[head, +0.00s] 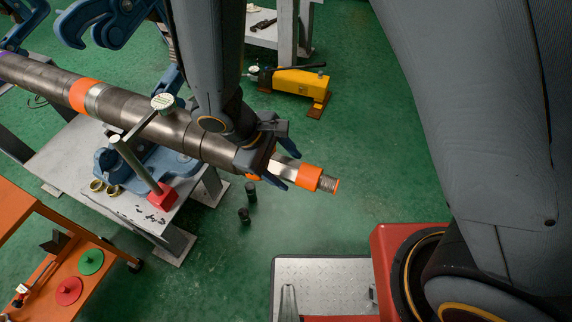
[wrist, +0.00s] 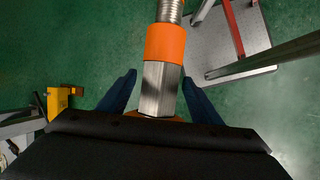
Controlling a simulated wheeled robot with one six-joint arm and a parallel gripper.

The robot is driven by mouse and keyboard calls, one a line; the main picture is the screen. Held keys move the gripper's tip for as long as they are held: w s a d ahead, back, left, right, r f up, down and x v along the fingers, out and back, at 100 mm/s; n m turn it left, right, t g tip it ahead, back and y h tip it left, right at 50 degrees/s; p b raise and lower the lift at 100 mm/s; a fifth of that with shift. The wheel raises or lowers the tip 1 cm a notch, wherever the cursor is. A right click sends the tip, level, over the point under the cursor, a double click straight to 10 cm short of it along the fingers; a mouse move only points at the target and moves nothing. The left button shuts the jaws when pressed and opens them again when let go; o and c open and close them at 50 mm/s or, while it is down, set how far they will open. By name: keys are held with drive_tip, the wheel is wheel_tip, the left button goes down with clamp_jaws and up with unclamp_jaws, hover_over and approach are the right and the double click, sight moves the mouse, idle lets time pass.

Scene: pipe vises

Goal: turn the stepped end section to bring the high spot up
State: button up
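The long steel pipe (head: 48,78) lies across the blue vises, its right end reaching past the bench. Its stepped end section has a bare flat-sided metal part (head: 283,168), an orange band (head: 310,177) and a threaded tip (head: 329,185). In the wrist view the flat-sided part (wrist: 159,88), orange band (wrist: 165,43) and thread (wrist: 170,10) point away from me. My gripper (head: 283,166) is at this end section, with blue fingers on either side of the flat-sided part. In the wrist view my gripper (wrist: 159,78) shows gaps beside the metal. The high spot cannot be made out.
A dial gauge (head: 163,102) on a stand with a red base (head: 162,197) stands close left of my gripper, at the pipe. The grey bench (head: 75,150) carries a blue vise (head: 115,170) and brass rings. A yellow pump (head: 300,83) and dark cylinders (head: 251,192) stand on the floor.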

drive_tip(key=c, duration=1)
drive_tip(key=shift+r+p, duration=0.15)
drive_tip(key=shift+p, duration=0.5)
